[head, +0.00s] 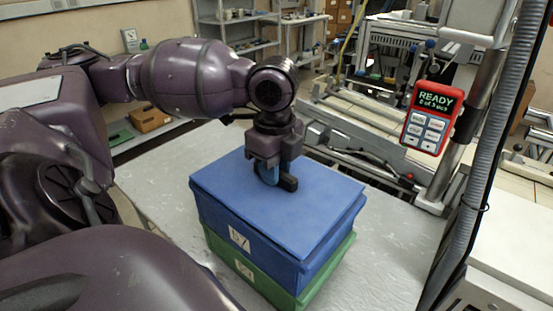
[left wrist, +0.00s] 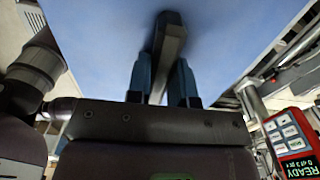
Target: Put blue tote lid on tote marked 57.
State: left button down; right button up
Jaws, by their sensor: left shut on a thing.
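The blue lid (head: 325,195) lies over the top of a blue tote (head: 285,262) whose white label appears to read 57. The lid looks roughly level and nearly lined up with the tote; whether it is fully seated I cannot tell. A dark bar handle (head: 289,184) stands on the lid. My left gripper (head: 271,176) points down at the lid's middle, shut on this handle. In the left wrist view the blue fingers (left wrist: 163,82) are on both sides of the handle, with the lid (left wrist: 90,45) behind. My right gripper is not in view.
The blue tote stands on a green tote (head: 313,288) with a label I cannot read surely. Both are on a grey table (head: 385,258) with clear room around. A red READY panel (head: 432,117) on a post and a grey hose (head: 485,150) are at the right.

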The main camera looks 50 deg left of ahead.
pick_arm(q)
jog(key=shift+s+f, duration=0.1)
jog(key=shift+f, duration=0.1)
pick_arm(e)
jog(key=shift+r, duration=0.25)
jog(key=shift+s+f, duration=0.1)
pick_arm(q)
jog(key=c, duration=1.2)
grip_release()
jog(key=shift+o, duration=1.4)
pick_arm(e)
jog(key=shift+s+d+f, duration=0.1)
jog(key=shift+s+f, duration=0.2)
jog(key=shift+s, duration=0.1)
